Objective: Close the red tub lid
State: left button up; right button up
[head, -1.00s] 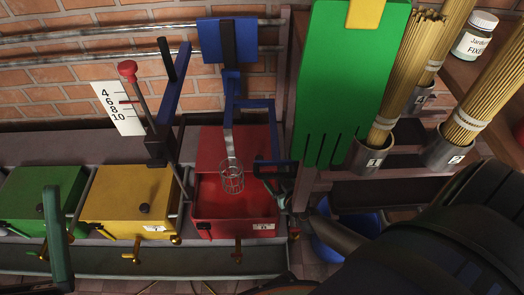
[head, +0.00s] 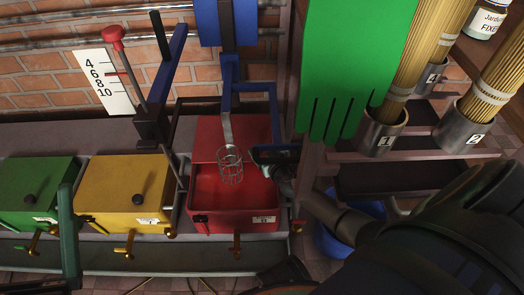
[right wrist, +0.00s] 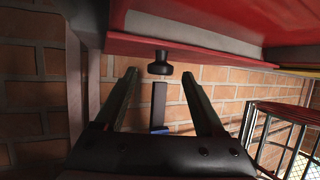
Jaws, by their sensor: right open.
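The red tub (head: 235,222) stands open in the middle of the head view, with its red inside showing. Its red lid (head: 212,132) is tilted up at the back. In the right wrist view a red panel (right wrist: 200,58), seemingly the lid, spans the top, and a black knob (right wrist: 160,62) hangs from its edge. My right gripper (head: 268,154) is at the tub's right side, near the raised lid. In the right wrist view its open fingers (right wrist: 160,76) point towards the knob, one on either side of it; contact is not visible.
A wire basket (head: 230,166) hangs from a blue arm over the tub; it also shows in the right wrist view (right wrist: 284,150). Closed yellow (head: 115,190) and green (head: 38,185) tubs stand left. A shelf with incense pots (head: 384,130) is on the right.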

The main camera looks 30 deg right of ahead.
grip_shut()
dwell(0.4)
jog(key=shift+s, duration=0.1)
dwell(0.8)
